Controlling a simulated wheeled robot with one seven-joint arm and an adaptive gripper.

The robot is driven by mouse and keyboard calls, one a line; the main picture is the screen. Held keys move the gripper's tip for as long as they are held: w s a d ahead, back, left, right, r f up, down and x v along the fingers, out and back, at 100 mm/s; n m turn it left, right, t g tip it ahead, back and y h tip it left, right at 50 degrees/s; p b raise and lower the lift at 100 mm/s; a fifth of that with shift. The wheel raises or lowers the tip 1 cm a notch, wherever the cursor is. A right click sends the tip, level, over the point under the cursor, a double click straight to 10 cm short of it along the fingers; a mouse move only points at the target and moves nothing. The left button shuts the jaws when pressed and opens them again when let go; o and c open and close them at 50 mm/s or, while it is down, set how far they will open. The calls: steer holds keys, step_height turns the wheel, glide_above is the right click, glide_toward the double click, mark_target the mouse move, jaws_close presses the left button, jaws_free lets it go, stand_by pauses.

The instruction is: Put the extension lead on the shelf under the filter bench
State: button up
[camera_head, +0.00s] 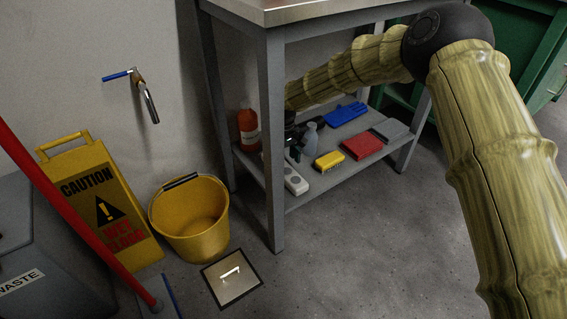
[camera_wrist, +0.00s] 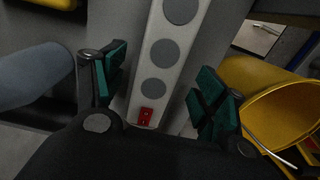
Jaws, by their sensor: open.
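The extension lead (camera_head: 295,180) is a white strip with round grey sockets. It lies on the grey lower shelf (camera_head: 300,199) under the filter bench (camera_head: 300,10), near the shelf's left end and front edge. In the wrist view the lead (camera_wrist: 160,50) runs between my fingers, with a red switch (camera_wrist: 146,116) at its near end. My gripper (camera_wrist: 162,85) is open, one green-padded finger on each side of the lead with gaps showing. In the head view my gripper (camera_head: 291,135) is dark and partly hidden by the shelf's contents and my arm.
The shelf also holds an orange-brown bottle (camera_head: 248,130), a grey bottle (camera_head: 310,138), a yellow brush (camera_head: 329,161), a red box (camera_head: 362,147) and blue gloves (camera_head: 345,114). A bench leg (camera_head: 271,140) stands beside my gripper. A yellow bucket (camera_head: 190,225) and caution sign (camera_head: 100,205) stand left.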

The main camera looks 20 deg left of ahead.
steer(key=shift+r+p, duration=0.7)
steer(key=shift+r, duration=1.3)
